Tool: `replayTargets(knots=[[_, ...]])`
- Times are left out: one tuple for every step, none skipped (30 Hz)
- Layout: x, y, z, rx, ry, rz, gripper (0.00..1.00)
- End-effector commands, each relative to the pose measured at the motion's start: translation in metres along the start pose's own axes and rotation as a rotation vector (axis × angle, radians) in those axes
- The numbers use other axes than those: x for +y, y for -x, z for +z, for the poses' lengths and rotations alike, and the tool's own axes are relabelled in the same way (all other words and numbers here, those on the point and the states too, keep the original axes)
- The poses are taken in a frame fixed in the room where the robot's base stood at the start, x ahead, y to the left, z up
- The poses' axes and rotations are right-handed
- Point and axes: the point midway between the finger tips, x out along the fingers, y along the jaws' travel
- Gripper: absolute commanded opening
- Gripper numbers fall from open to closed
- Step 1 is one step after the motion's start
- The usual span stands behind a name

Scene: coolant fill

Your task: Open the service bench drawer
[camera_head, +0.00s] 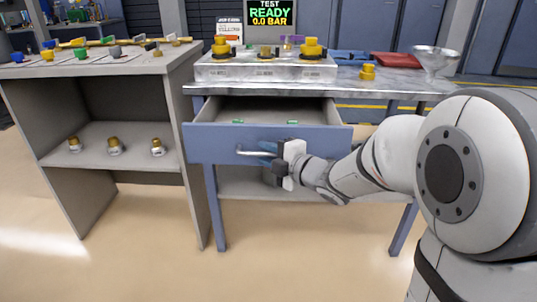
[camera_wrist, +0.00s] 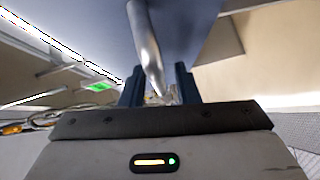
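The service bench (camera_head: 300,87) stands in the middle of the head view. Its blue drawer (camera_head: 220,150) is pulled out, and its grey inside shows with small green items in it. The drawer's metal bar handle (camera_head: 250,153) is on the front panel; it also shows in the wrist view (camera_wrist: 147,45). My gripper (camera_head: 266,153) is at the right part of the handle. In the wrist view its two blue fingers (camera_wrist: 160,88) stand apart, one on each side of the bar, with a gap at the right finger. The fingertips are partly hidden by the handle.
A grey shelf unit (camera_head: 115,135) stands close on the left, with yellow-capped items on it. The floor in front is clear.

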Motion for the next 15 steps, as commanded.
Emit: replayTargets(knots=[[0.0, 0.0, 0.0, 0.0, 0.0, 0.0, 0.33], [0.0, 0.0, 0.0, 0.0, 0.0, 0.001, 0.33], [0.0, 0.0, 0.0, 0.0, 0.001, 0.001, 0.33], [0.0, 0.0, 0.0, 0.0, 0.001, 0.001, 0.33], [0.001, 0.0, 0.0, 0.0, 0.001, 0.001, 0.33], [0.001, 0.0, 0.0, 0.0, 0.001, 0.001, 0.33], [0.001, 0.0, 0.0, 0.0, 0.001, 0.001, 0.33], [0.001, 0.001, 0.0, 0.0, 0.001, 0.001, 0.33], [0.001, 0.003, 0.0, -0.001, 0.001, 0.001, 0.33], [0.002, 0.005, 0.001, -0.001, 0.001, 0.001, 0.33], [0.002, 0.008, 0.001, -0.002, 0.001, 0.001, 0.33], [0.003, 0.013, 0.001, -0.002, 0.002, 0.002, 0.33], [0.003, 0.017, 0.001, -0.002, 0.001, 0.002, 0.33], [0.003, 0.022, 0.001, -0.003, 0.0, 0.002, 0.33], [0.004, 0.03, 0.001, -0.004, 0.0, 0.002, 0.33]])
